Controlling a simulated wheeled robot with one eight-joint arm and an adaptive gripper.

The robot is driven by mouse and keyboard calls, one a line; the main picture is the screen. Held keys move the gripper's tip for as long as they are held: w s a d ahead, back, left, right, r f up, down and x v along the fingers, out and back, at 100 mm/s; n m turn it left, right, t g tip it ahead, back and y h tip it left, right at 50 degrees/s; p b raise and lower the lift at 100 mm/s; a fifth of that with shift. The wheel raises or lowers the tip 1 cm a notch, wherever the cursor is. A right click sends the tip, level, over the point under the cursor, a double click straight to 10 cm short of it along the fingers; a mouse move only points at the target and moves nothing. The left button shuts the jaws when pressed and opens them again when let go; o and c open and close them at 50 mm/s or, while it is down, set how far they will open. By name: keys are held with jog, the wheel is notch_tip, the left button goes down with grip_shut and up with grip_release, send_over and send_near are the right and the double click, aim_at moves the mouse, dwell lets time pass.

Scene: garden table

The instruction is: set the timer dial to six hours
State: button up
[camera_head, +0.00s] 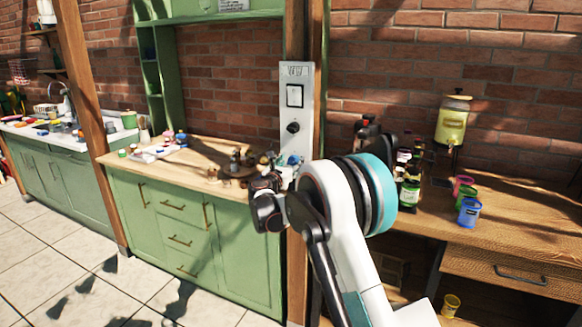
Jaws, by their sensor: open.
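A white vertical control panel (283,108) is mounted on the post between the green hutch and the right-hand table. A black round dial (293,127) sits at its middle, below a dark-framed square plate (295,96). The hour markings are too small to read. My gripper (266,186) is open, below and a little left of the dial in the picture and apart from it. My arm hides the lower end of the panel. The fingertips are small and dark, and their details are hard to make out.
A green cabinet with a wooden top (205,150) holds several small items near the panel. On the right, a wooden table (520,210) carries bottles, a yellow dispenser (452,122) and coloured cups (468,211). Tiled floor (50,262) is free at the left front.

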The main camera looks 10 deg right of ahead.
jog(key=shift+w+d, duration=0.15)
jog(key=shift+w, duration=0.1)
jog(key=c, duration=1.1)
jog(key=shift+o, duration=0.2)
